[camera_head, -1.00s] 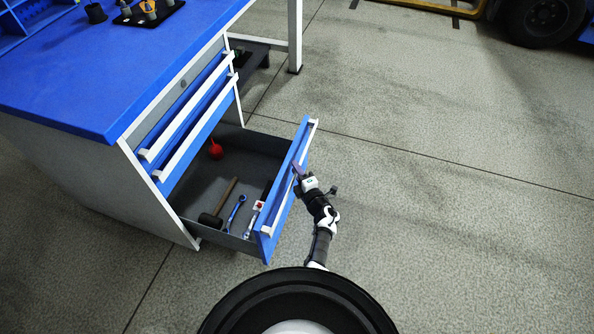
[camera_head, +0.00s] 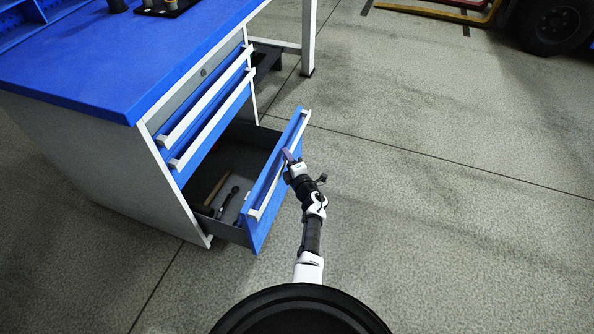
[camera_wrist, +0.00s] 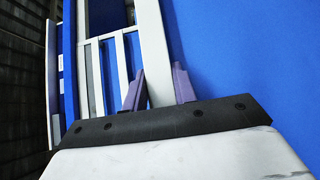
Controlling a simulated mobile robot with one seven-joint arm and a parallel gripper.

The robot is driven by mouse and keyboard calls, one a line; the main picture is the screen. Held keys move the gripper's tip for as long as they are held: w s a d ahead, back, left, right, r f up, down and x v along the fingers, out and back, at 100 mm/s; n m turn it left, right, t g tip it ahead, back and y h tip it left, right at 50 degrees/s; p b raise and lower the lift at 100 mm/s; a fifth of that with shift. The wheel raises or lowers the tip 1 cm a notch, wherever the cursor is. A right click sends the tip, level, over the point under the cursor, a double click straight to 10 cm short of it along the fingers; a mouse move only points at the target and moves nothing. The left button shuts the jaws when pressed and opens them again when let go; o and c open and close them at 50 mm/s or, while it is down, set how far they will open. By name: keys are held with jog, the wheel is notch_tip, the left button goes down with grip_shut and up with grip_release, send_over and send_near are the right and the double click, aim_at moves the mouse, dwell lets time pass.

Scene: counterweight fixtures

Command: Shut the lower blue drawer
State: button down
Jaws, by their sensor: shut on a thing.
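The lower blue drawer (camera_head: 264,205) stands part-way out of the workbench cabinet, with its blue front and long white handle (camera_head: 279,165). My gripper (camera_head: 289,156) is at the outer side of this front, about midway along the handle. In the wrist view my gripper's two purple fingers (camera_wrist: 158,88) lie on either side of the white handle bar (camera_wrist: 154,50), shut on it. Inside the drawer a dark tool (camera_head: 228,203) and a brown handle (camera_head: 217,190) show.
Two upper blue drawers (camera_head: 209,117) with white handles are shut. The blue worktop (camera_head: 110,60) above carries a dark tray (camera_head: 168,6). The floor (camera_head: 430,200) to the right is clear. A wheeled vehicle (camera_head: 550,22) stands at the far right.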

jog(key=w+a+b, duration=0.3)
jog(key=a+b, duration=0.3)
jog(key=a, duration=0.5)
jog(key=w+a+b, duration=0.4)
jog(key=a+b, duration=0.1)
jog(key=a, duration=0.6)
jog(key=shift+r+b, duration=0.15)
jog(key=shift+b, duration=0.25)
jog(key=shift+w, duration=0.1)
jog(key=c, duration=1.1)
grip_release()
jog(key=shift+a, duration=0.15)
jog(key=shift+s+f, duration=0.2)
